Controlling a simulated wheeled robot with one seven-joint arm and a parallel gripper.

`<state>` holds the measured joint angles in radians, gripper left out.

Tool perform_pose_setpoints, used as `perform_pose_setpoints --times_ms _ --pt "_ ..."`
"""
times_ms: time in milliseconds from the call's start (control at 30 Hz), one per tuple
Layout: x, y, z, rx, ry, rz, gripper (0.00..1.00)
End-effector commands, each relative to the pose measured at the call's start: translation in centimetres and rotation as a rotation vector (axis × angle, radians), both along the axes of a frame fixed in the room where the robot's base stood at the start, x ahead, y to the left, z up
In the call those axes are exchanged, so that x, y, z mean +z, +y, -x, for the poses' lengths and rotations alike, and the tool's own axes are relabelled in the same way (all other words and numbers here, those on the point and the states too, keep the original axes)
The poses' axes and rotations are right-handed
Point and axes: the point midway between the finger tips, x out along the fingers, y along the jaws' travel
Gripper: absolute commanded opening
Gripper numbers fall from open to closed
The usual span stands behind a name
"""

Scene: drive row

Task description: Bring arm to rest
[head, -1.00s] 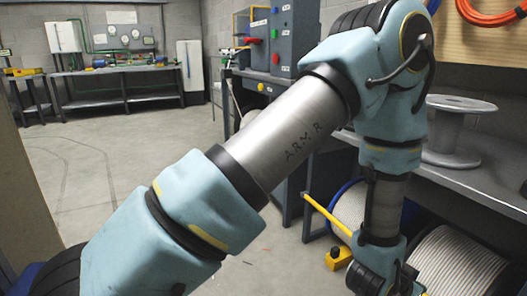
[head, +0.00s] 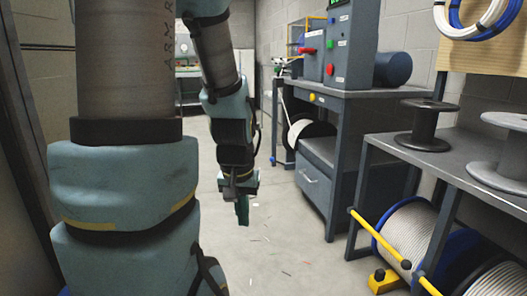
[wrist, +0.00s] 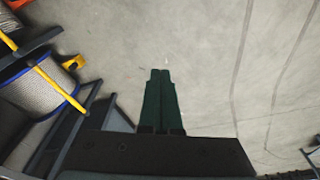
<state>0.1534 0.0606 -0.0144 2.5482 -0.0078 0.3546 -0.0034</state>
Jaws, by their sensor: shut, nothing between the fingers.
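My arm is bent, with its upper part rising at the left of the head view and its forearm hanging down past it. My gripper (head: 242,209) points down over the open floor, left of the grey machine bench. In the wrist view my gripper (wrist: 161,74) shows its two dark green fingers side by side, pressed together with nothing between them. The fingertips are clear of everything, with bare concrete floor beyond them.
The machine bench (head: 330,170) stands right of my gripper. A grey shelf (head: 455,155) with spools runs along the right. Cable drums (head: 410,235) on a yellow-barred rack (head: 378,236) sit under it. The floor (head: 280,235) between is open, with small scraps.

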Motion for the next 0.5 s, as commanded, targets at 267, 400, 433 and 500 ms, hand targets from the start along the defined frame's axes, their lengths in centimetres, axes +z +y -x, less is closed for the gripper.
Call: perform_pose_setpoints --times_ms 267,400,433,500 --pt "4.7 2.1 1.5 0.060 0.041 -0.007 0.00" --pt "7.4 2.1 1.4 0.059 0.040 -0.007 0.00" --pt "8.0 2.1 1.4 0.059 0.040 -0.007 0.00" --pt "9.8 2.1 1.4 0.059 0.040 -0.007 0.00"
